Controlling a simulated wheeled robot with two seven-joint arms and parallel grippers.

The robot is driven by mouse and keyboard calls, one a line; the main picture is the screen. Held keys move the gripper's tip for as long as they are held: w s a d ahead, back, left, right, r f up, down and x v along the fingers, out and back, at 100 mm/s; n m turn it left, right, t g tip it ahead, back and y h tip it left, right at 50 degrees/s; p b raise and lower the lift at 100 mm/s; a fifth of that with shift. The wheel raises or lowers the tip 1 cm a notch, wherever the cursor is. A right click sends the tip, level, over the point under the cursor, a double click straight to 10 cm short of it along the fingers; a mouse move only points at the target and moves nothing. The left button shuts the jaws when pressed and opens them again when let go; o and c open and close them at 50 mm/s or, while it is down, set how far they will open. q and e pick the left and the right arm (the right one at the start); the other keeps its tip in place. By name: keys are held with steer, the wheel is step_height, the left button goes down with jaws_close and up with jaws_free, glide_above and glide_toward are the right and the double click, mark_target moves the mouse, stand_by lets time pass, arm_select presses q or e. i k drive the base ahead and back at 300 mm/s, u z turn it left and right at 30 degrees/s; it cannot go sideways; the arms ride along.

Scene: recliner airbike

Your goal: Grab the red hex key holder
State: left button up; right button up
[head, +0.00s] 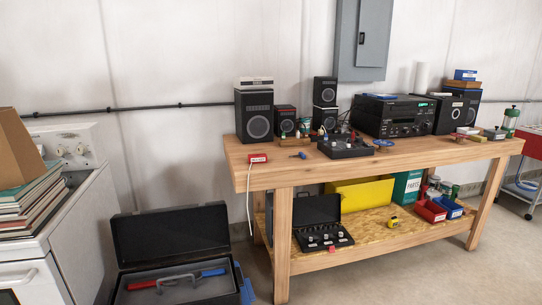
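I cannot pick out the red hex key holder with certainty. A small red block with a white label (258,158) lies at the left front edge of the wooden workbench (300,172), and a pale cord hangs down beside it. In the open black toolbox (172,240) on the floor, a red-handled tool (142,285) lies near a blue handle (213,272). Neither of my grippers shows in the head view.
Speakers (254,115) and a black amplifier (392,117) stand along the bench's back. The lower shelf holds an open black case (318,212), a yellow box (360,194) and a red bin (430,211). A white stove (88,235) stands left. Floor at front right is clear.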

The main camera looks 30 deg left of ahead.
mark_target(262, 158)
steer(key=i, duration=3.3)
steer(key=u, duration=0.55)
